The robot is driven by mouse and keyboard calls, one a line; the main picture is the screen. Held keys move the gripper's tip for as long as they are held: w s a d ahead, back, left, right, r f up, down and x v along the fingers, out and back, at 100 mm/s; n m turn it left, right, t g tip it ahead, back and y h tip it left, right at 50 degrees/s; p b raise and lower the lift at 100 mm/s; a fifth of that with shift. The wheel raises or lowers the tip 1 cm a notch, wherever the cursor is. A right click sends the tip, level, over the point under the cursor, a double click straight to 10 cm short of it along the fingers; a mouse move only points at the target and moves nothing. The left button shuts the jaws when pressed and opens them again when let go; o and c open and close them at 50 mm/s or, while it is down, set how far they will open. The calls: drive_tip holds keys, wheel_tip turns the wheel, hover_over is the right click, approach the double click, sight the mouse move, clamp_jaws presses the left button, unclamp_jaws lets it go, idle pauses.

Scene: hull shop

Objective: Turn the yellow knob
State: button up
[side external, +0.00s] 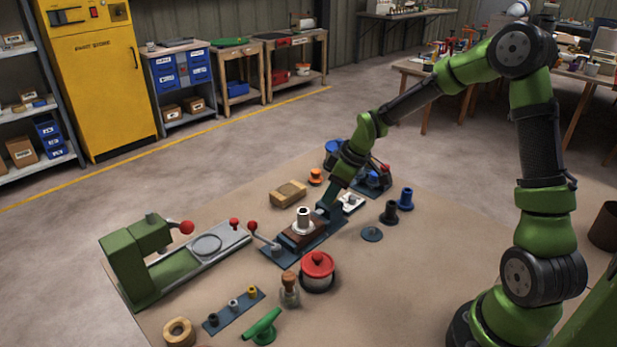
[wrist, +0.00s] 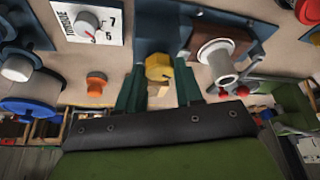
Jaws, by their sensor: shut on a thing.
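The yellow knob (wrist: 158,66) sits on a dark blue plate (wrist: 158,37) in the upper middle of the wrist view. My gripper (wrist: 158,82) has one teal finger on each side of it and is shut on it. A small yellow piece shows just below the knob. In the side external view my gripper (side external: 327,207) points down between the white-topped brown block and the dial plate, and I cannot make out the held knob there.
A brown block with a white hollow cylinder (side external: 303,221) stands close to the gripper. A white dial plate (side external: 351,203) is on its other side. A red-lidded pot (side external: 317,270), a green clamp-like machine (side external: 135,260) and an orange knob (side external: 315,177) are nearby. The front right mat is clear.

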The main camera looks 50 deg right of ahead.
drive_tip(key=shift+w+d+n+g+y, duration=0.1)
drive_tip(key=shift+n+g+y, duration=0.2)
drive_tip(key=shift+n, duration=0.85)
drive_tip(key=shift+d+n+g+y, duration=0.1)
drive_tip(key=shift+n+y, duration=0.3)
drive_tip(key=shift+n, duration=0.75)
drive_tip(key=o, duration=1)
drive_tip(key=shift+a, duration=0.1)
drive_tip(key=v, duration=1.6)
drive_tip(key=shift+r, duration=0.4)
